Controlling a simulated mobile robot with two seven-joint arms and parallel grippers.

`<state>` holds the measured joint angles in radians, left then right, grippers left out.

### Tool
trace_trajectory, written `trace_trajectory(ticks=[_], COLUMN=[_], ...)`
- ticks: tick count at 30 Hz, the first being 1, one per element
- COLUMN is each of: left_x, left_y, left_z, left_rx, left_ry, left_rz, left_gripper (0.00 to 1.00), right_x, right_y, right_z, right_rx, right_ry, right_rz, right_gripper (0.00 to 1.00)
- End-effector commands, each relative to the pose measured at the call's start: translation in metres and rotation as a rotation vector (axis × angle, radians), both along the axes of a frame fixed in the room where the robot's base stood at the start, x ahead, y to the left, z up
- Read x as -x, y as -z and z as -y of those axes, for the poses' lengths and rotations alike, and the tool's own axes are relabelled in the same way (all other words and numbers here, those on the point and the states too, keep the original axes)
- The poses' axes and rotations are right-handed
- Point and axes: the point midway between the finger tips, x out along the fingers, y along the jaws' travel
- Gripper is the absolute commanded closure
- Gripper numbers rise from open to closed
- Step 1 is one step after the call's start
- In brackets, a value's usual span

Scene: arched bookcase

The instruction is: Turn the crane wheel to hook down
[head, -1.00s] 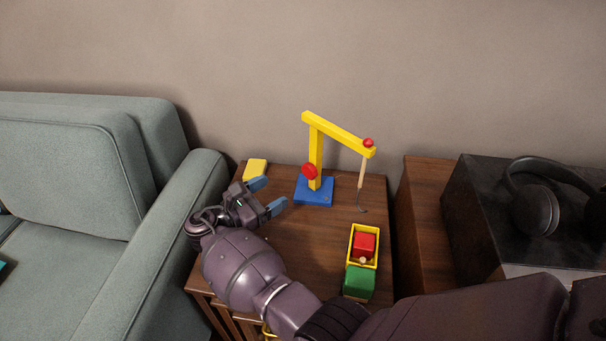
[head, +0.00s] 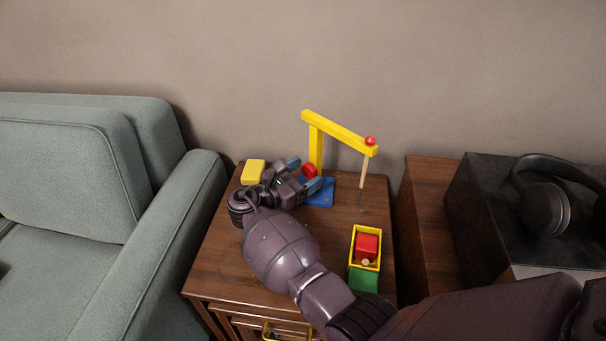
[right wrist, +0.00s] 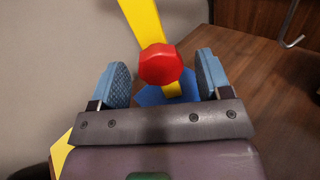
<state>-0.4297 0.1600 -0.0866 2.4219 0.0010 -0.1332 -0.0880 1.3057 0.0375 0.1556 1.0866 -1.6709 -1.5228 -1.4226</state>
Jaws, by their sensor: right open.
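The yellow toy crane (head: 338,133) stands upright on its blue base (head: 322,192) at the back of the wooden table. Its red wheel (head: 310,170) is on the near side of the post and also shows in the right wrist view (right wrist: 160,64). The hook (head: 362,209) hangs from the arm tip on a tan line, just above the tabletop in the picture. My right gripper (head: 307,174) is open at the wheel. In the right wrist view its blue fingertips (right wrist: 163,80) lie on either side of the wheel, apart from it. My left gripper is not in view.
A yellow toy wagon (head: 353,247) with a red block (head: 367,246) and a green part (head: 363,279) stands on the table, right of my arm. A yellow block (head: 254,172) lies at the back left. A grey sofa (head: 150,250) borders the left side.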

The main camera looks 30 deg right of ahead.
Motion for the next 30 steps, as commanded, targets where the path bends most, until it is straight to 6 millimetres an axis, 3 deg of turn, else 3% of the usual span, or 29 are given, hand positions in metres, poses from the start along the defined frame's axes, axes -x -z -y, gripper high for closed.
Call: trace_trajectory(ticks=[3, 12, 13, 23, 30], left_x=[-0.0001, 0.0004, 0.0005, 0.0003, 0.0], left_y=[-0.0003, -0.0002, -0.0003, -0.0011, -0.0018], left_z=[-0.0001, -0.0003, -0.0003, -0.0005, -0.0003], left_rx=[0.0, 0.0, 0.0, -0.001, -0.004], left_ry=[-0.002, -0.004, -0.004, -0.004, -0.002], left_rz=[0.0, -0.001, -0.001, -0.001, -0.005], left_gripper=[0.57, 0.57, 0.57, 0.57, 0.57], right_x=[0.0, 0.0001, 0.0001, 0.0, 0.0004], right_y=[-0.0002, 0.0, 0.0, -0.0006, -0.0016], right_z=[-0.0001, -0.0003, -0.0003, -0.0003, 0.0001], right_rx=[0.0, 0.0, 0.0, -0.02, -0.07], right_ry=[0.0, 0.0, 0.0, 0.0, 0.001], right_rz=[0.0, 0.0, 0.0, 0.059, 0.21], right_gripper=[0.3, 0.76, 0.78, 0.78, 0.78])
